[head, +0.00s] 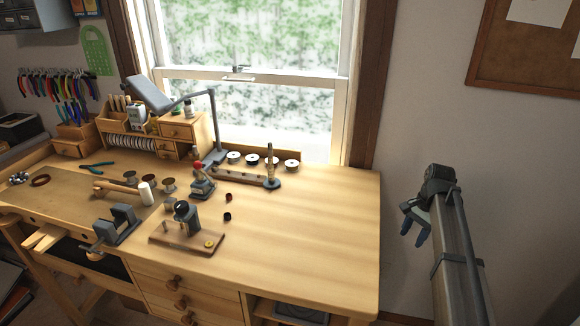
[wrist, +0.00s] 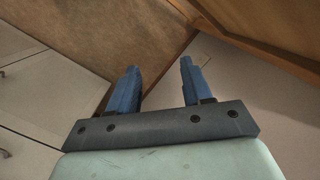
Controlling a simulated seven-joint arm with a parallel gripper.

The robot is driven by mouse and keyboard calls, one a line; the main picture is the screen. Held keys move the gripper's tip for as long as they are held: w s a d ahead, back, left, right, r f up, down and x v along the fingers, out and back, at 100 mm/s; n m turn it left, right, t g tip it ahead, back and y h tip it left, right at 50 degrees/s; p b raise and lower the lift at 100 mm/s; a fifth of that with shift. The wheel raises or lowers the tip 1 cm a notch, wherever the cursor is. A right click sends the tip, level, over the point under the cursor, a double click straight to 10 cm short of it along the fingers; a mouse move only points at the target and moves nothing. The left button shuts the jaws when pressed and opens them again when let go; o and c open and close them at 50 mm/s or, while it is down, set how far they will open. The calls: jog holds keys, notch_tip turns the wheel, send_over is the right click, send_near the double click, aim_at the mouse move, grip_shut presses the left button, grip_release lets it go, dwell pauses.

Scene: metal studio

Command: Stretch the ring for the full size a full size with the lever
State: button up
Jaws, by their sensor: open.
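A small grey bench tool (head: 203,186) with a red ball knob (head: 197,164) on a short lever stands upright near the middle of the workbench; it may be the ring stretcher. A small yellow ring-like piece (head: 209,244) lies on the right end of a wooden board (head: 180,238) near the front; I cannot tell if it is the ring. My gripper (head: 414,228) hangs in the air right of the bench, far from both. In the wrist view its two blue fingers (wrist: 160,80) are apart with nothing between them.
The workbench (head: 320,235) has a clear right half. A dark upright spindle (head: 270,165) and several spools (head: 252,160) stand at the back. A grey vise (head: 117,225) sits at the front left. A lamp (head: 170,98) arches over the back. Two small dark pieces (head: 228,216) lie mid-bench.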

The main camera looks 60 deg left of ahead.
jog(key=s+a+r, duration=0.4)
jog(key=a+r, duration=0.5)
jog(key=r, duration=0.2)
jog(key=n+t, duration=0.1)
jog(key=n, duration=0.6)
send_near(205, 175)
notch_tip(205, 175, down, 9)
jog(key=s, duration=0.1)
jog(key=shift+s+r+y, duration=0.15)
jog(key=shift+s+y, duration=0.15)
jog(key=shift+s, duration=0.05)
jog(key=shift+d, duration=0.15)
grip_shut()
